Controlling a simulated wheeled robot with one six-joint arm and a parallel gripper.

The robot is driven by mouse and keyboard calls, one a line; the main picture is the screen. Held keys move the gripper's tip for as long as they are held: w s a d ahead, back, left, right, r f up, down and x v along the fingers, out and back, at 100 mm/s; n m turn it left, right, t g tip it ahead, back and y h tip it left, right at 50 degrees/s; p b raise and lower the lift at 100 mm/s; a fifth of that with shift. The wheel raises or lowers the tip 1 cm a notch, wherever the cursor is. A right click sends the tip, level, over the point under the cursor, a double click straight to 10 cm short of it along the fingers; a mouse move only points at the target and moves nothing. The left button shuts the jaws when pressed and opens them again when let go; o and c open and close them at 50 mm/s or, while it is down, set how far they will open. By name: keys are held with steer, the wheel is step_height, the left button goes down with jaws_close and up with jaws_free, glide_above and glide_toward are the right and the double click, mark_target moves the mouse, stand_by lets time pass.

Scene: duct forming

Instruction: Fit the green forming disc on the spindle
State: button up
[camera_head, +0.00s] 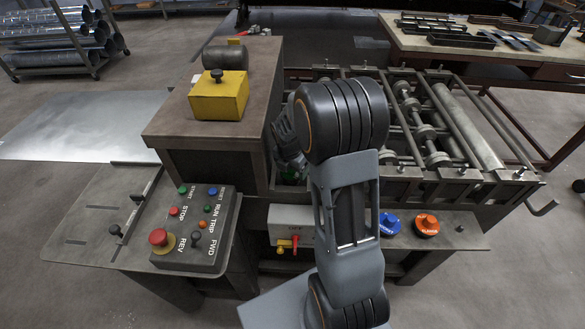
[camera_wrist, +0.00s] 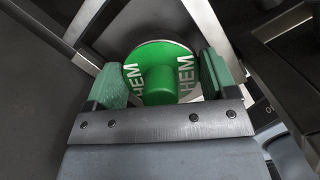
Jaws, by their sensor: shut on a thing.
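The green forming disc (camera_wrist: 158,62) shows in the wrist view, with white "HEM" lettering and a round green hub. My gripper (camera_wrist: 165,85) has its green-padded fingers on both sides of the disc's hub and is shut on it.
A blue disc (camera_head: 389,224) and an orange disc (camera_head: 426,225) sit on the front shelf. A control panel (camera_head: 197,228) with buttons is at left. A yellow block (camera_head: 219,95) sits on the housing. The roller bed (camera_head: 440,125) extends right. A small lever box (camera_head: 290,226) is below.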

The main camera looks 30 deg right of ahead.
steer(key=shift+s+p, duration=0.15)
steer(key=shift+p, duration=0.4)
steer(key=shift+r, duration=0.35)
steer(key=shift+w+f, duration=0.2)
steer(key=shift+f, duration=0.2)
stand_by(1.2)
steer(key=shift+f, duration=0.1)
steer(key=shift+s+f, duration=0.3)
steer(key=shift+f, duration=0.05)
steer(key=shift+w+r+p, duration=0.1)
steer(key=shift+r+p, duration=0.25)
steer(key=shift+p, duration=0.1)
steer(key=shift+w+r+p, duration=0.1)
steer(key=shift+r+p, duration=0.25)
steer(key=shift+r, duration=0.15)
